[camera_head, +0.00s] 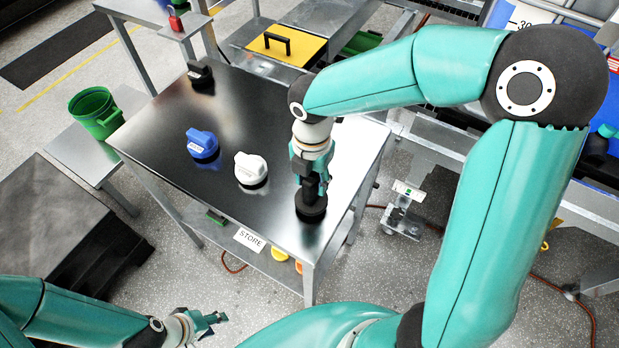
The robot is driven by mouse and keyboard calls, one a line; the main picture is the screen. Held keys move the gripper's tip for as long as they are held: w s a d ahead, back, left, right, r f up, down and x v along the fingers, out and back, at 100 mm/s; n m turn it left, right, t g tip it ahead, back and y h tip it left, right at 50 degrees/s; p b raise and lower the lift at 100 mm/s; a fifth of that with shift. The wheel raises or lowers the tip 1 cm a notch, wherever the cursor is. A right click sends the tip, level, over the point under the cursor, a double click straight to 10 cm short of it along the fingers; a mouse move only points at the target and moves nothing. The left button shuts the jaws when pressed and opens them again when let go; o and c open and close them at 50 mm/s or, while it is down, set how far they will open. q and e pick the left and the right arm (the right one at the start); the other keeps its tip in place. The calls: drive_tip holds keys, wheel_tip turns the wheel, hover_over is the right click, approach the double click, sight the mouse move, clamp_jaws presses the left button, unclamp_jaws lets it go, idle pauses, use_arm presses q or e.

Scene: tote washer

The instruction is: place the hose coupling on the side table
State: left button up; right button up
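Several pieces with round bases and raised grips stand on a steel table (225,115): a blue one (202,143), a white one (250,168), a black one (200,74) at the back left corner and a dark one (311,209) near the front right corner. I cannot tell by looks which is the hose coupling. My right gripper (311,190) points down at the dark piece; its fingers hide the top of it, and whether they grip it is unclear. My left gripper (217,322) is low in front of the table, apart from everything, fingers apart and empty.
A small low steel table (75,155) at the left bears a green bucket (95,111). A dark block (60,220) stands before it. A STORE label (250,239) is on the front edge. A yellow lid (285,46) lies behind. The steel table's middle back is clear.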

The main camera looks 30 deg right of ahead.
drive_tip(key=shift+o, duration=0.2)
wheel_tip(320, 180, up, 12)
idle(0.6)
idle(0.5)
